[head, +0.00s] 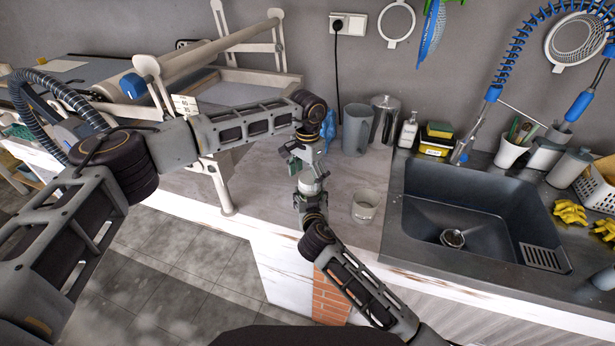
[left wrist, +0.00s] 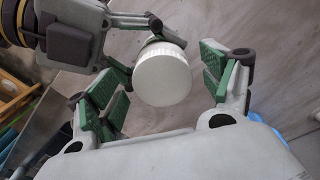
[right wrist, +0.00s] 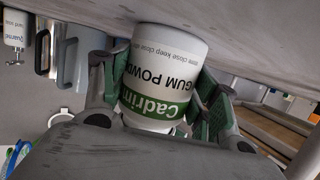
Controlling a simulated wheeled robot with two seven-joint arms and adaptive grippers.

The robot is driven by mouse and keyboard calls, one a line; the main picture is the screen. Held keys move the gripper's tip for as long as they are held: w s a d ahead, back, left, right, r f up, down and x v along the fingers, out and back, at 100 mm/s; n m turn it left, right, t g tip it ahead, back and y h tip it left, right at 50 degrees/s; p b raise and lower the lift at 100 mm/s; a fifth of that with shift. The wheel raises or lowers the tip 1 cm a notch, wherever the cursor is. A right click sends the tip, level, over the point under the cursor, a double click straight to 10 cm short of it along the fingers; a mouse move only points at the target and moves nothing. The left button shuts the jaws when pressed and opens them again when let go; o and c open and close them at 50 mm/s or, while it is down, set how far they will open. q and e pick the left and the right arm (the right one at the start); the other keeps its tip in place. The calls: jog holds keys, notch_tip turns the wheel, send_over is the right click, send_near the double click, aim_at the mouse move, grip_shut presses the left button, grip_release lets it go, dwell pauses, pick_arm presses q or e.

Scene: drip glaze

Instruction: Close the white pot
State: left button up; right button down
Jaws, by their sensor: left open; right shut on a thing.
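The white pot (right wrist: 160,85), labelled gum powder, is held between the green-padded fingers of my right gripper (right wrist: 163,95), close to the counter. In the head view the pot (head: 309,187) is small and partly hidden by both grippers. In the left wrist view a white, ridged round lid (left wrist: 163,79) shows from above on the pot; whether it is fully seated I cannot tell. My left gripper (left wrist: 157,75) is open, with its green fingers on either side of the lid and gaps showing. In the head view my left gripper (head: 306,155) is just above the pot.
A small pale jar (head: 365,207) stands to the right of the pot. A grey jug (head: 356,130) and a metal canister (head: 384,118) stand behind. The sink (head: 470,215) is to the right. The counter's front edge is close to my right arm.

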pick_arm(q)
jog(key=shift+r, duration=2.1)
jog(key=shift+f, duration=0.1)
